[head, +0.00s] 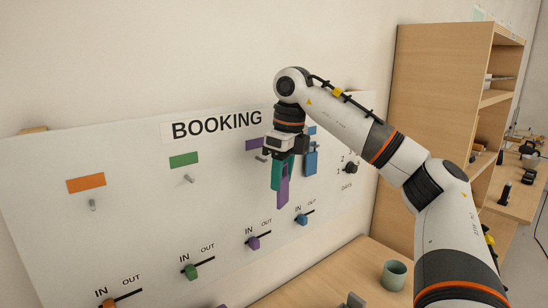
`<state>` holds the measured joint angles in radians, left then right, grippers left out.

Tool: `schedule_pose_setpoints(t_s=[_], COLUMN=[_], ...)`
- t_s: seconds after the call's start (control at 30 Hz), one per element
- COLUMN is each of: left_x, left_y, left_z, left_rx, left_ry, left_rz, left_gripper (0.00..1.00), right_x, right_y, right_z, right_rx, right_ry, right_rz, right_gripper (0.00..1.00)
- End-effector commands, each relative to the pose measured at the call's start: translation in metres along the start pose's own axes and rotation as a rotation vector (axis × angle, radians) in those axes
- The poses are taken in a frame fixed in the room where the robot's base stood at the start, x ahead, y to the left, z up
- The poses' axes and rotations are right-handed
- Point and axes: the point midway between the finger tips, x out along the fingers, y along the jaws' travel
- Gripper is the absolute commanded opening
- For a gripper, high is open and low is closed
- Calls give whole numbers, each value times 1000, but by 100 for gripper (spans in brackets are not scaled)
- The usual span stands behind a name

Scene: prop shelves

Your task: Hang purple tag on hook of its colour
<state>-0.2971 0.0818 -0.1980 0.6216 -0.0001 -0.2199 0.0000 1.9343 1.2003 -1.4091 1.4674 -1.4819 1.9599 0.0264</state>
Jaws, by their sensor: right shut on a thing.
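The purple tag (283,194) is held upright in my right gripper (282,176), whose teal fingers are shut on it. The gripper is in front of the white board, just below and to the right of the purple label (254,144). My left gripper is not in view.
The board (130,230) has an orange label (86,183) and a green label (184,160) with bare pegs below. A blue tag (311,160) hangs close right of my gripper. Several IN/OUT sliders line the bottom. A cup (394,274) stands on the wooden table.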

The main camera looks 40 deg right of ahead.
Motion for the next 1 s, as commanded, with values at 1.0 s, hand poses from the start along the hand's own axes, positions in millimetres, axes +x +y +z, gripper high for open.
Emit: schedule_pose_setpoints(t_s=[1.0], left_x=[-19], left_y=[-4], left_z=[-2], left_rx=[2], left_ry=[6], left_rz=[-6], left_gripper=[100], right_x=[1], right_y=[17], right_z=[-34], right_rx=[36], right_ry=[-1], right_rz=[4], right_gripper=[22])
